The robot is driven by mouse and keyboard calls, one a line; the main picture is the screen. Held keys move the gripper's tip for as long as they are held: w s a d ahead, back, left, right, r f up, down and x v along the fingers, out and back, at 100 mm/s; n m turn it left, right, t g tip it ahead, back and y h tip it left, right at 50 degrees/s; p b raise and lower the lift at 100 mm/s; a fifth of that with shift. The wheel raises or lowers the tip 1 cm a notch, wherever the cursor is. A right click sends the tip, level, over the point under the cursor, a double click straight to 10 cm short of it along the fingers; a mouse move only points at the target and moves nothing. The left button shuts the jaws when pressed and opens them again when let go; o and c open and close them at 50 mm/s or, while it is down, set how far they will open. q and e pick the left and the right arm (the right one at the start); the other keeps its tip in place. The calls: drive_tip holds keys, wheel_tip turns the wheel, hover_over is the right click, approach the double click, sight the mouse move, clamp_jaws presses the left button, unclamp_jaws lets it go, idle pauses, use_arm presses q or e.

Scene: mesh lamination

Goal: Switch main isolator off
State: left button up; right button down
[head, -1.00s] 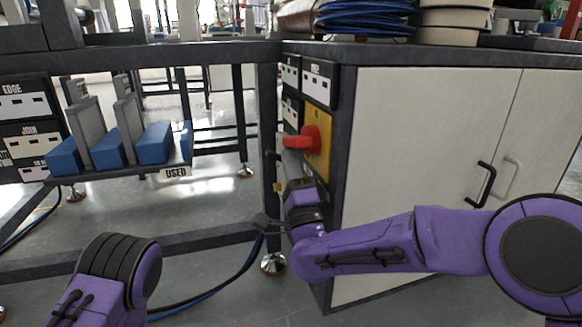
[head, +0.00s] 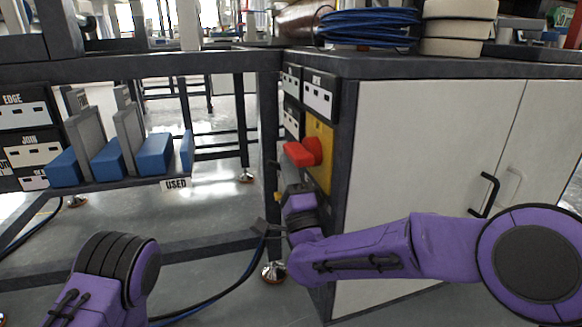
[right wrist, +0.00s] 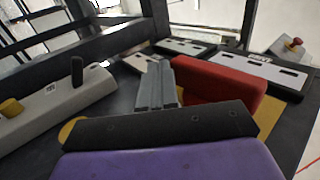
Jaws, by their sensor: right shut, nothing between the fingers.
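The red isolator handle (head: 302,153) sits on a yellow plate (head: 320,170) on the narrow side of the white cabinet. It sticks out sideways to the left. My right gripper (head: 291,187) is just below and in front of the handle in the head view, with its fingers mostly hidden. In the right wrist view its grey fingers (right wrist: 157,85) are shut and empty, close beside the red handle (right wrist: 220,83). I cannot tell whether they touch it.
Labelled black-and-white panels (head: 318,96) sit above the handle. The table frame leg (head: 270,120) stands just left. A shelf marked USED (head: 176,185) holds blue blocks (head: 107,160) at left. A grey bar with a black peg (right wrist: 78,72) and yellow knob shows in the wrist view.

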use_arm(q)
drive_tip(key=shift+s+d+r+g+h+p, duration=0.3)
drive_tip(key=shift+s+d+r+g+p, duration=0.4)
drive_tip(key=shift+s+r, duration=0.35)
use_arm(e)
drive_tip(key=v, duration=1)
drive_tip(key=shift+s, duration=0.2)
use_arm(q)
drive_tip(key=shift+d, duration=0.1)
use_arm(e)
drive_tip(key=shift+f, duration=0.15)
